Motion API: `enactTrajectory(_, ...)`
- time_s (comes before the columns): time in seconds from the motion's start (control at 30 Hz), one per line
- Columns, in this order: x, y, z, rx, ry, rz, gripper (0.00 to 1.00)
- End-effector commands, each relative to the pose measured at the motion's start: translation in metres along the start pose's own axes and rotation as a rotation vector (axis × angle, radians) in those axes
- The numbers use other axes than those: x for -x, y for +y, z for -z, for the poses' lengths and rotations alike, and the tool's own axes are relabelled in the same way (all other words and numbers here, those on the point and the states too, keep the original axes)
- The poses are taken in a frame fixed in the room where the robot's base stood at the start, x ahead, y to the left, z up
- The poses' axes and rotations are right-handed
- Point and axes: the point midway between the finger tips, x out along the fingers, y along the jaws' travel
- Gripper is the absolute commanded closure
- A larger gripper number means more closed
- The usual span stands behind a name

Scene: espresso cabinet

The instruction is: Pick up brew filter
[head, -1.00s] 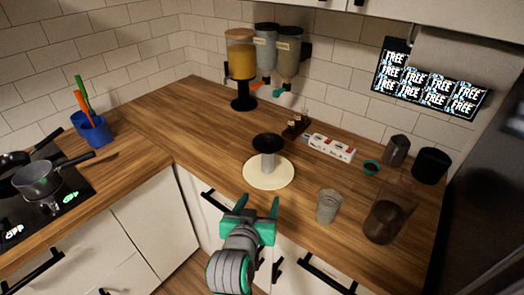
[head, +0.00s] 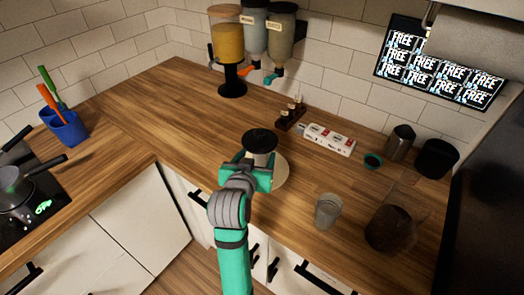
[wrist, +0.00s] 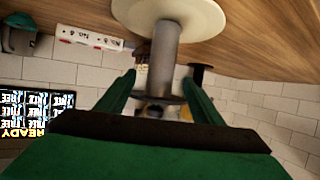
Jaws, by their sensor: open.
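A grey cylinder with a wide black round top (head: 260,140) stands upright on a round cream board (head: 281,172) on the wooden counter; it is likely the brew filter, though I cannot be sure. My gripper (head: 256,162) is at the near side of it, hiding its lower part in the head view. In the upside-down wrist view, the grey cylinder (wrist: 164,55) shows between the two green fingers of my gripper (wrist: 160,80). The fingers are open, apart on either side of it. I cannot tell whether either finger touches it.
A clear glass (head: 327,211) and a dark-filled jug (head: 389,228) stand to the right. Behind are a box strip (head: 329,140), small bottles (head: 290,114) and dispensers (head: 230,50). A blue utensil holder (head: 66,127) is far left. The counter left of the board is clear.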

Motion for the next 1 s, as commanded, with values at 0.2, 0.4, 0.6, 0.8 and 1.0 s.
enactTrajectory(0.2, -0.014, 0.001, -0.001, -0.001, -0.001, -0.001, 0.39)
enactTrajectory(0.4, -0.043, 0.007, -0.004, -0.003, -0.001, -0.007, 0.39)
enactTrajectory(0.6, -0.058, 0.007, -0.004, -0.004, 0.001, -0.007, 0.39)
enactTrajectory(0.8, -0.059, 0.007, -0.003, -0.003, 0.001, -0.006, 0.39)
enactTrajectory(1.0, -0.058, 0.006, -0.004, -0.003, 0.001, -0.006, 0.82)
